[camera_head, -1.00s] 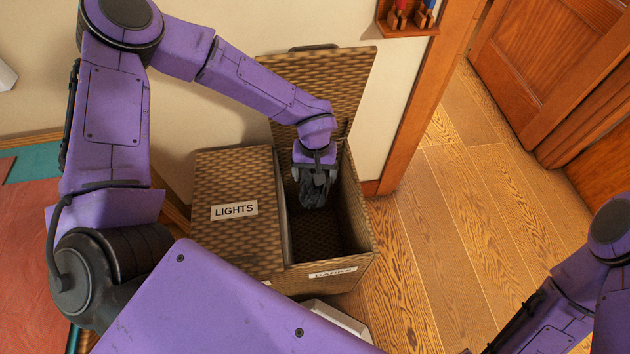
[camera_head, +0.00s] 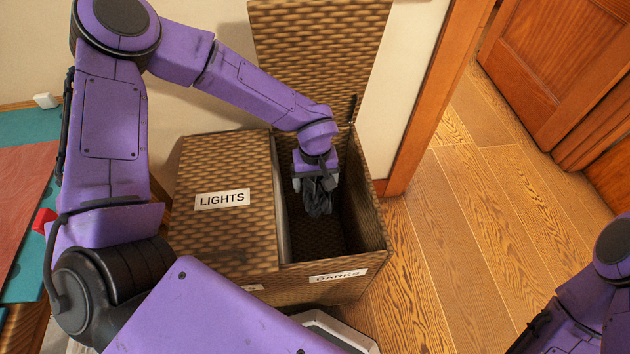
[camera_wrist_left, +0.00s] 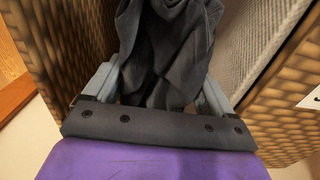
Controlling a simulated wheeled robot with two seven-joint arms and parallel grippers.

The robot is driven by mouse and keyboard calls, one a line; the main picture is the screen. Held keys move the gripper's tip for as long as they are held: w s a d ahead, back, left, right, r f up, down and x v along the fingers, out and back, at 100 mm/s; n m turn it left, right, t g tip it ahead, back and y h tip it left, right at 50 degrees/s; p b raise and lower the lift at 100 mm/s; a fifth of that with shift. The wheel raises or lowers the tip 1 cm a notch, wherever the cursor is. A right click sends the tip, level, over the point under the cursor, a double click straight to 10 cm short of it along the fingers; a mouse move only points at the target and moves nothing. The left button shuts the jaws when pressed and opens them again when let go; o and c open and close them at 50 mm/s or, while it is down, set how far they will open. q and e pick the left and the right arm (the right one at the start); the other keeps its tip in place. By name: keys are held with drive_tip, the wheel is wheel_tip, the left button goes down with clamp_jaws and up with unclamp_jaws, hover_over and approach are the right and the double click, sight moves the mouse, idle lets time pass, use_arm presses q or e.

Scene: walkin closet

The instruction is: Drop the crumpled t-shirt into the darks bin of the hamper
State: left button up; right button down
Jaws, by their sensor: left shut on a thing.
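The hamper (camera_head: 225,240) is woven brown wicker with two compartments. Its left side has a shut lid labelled LIGHTS (camera_head: 222,199). Its right side, the darks bin (camera_head: 365,215), stands open with its lid (camera_head: 320,50) raised against the wall and a DARKS label on the front. My left gripper (camera_head: 318,184) is over the darks bin opening, pointing down, shut on the dark grey crumpled t-shirt (camera_head: 319,200). The t-shirt hangs within the bin's opening. In the left wrist view the t-shirt (camera_wrist_left: 170,50) is bunched between the fingers, with wicker walls on both sides. My right gripper is out of view.
A wooden door frame (camera_head: 420,110) stands right of the hamper, with open wood floor (camera_head: 470,230) beyond. A table with a teal and red top (camera_head: 25,200) is at the left. A white-rimmed object (camera_head: 335,330) sits in front of the hamper.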

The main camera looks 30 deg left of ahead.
use_arm(q)
drive_tip(key=o, duration=0.9)
drive_tip(key=shift+o, duration=0.2)
wheel_tip(320, 180, up, 11)
drive_tip(key=p, duration=0.3)
drive_tip(key=shift+f, duration=0.15)
